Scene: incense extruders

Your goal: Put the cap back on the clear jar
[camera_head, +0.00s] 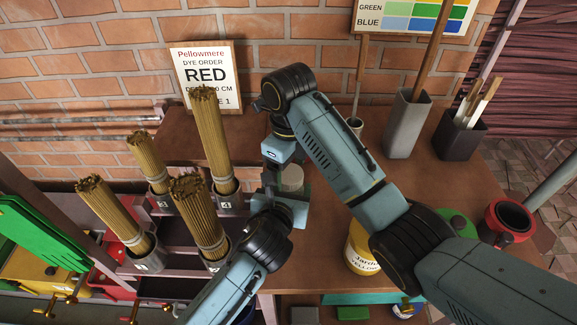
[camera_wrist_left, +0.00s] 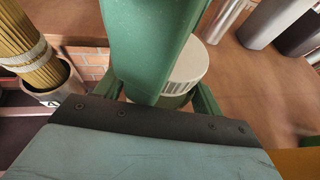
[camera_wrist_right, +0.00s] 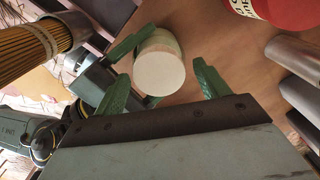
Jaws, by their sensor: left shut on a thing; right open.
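The white round cap (camera_wrist_right: 160,72) lies on top of the clear jar (camera_wrist_right: 166,44), seen from above in the right wrist view. I cannot tell how firmly it is seated. In the head view the cap (camera_head: 291,176) is pale and partly hidden by my arms. The left wrist view shows the cap's ridged side (camera_wrist_left: 187,68) above the jar's greenish glass (camera_wrist_left: 172,100). My left gripper (camera_head: 288,196) is shut on the jar and holds it. My right gripper (camera_head: 277,166) is open, its fingers either side of the cap with gaps; a large green finger blocks the left wrist view.
Bundles of incense sticks (camera_head: 202,210) stand in numbered metal cups to the left. A yellow jar (camera_head: 360,250), a red pot (camera_head: 507,222) and grey holders (camera_head: 406,124) stand to the right on the brown table (camera_head: 315,262). A sign reading RED (camera_head: 205,75) leans on the brick wall.

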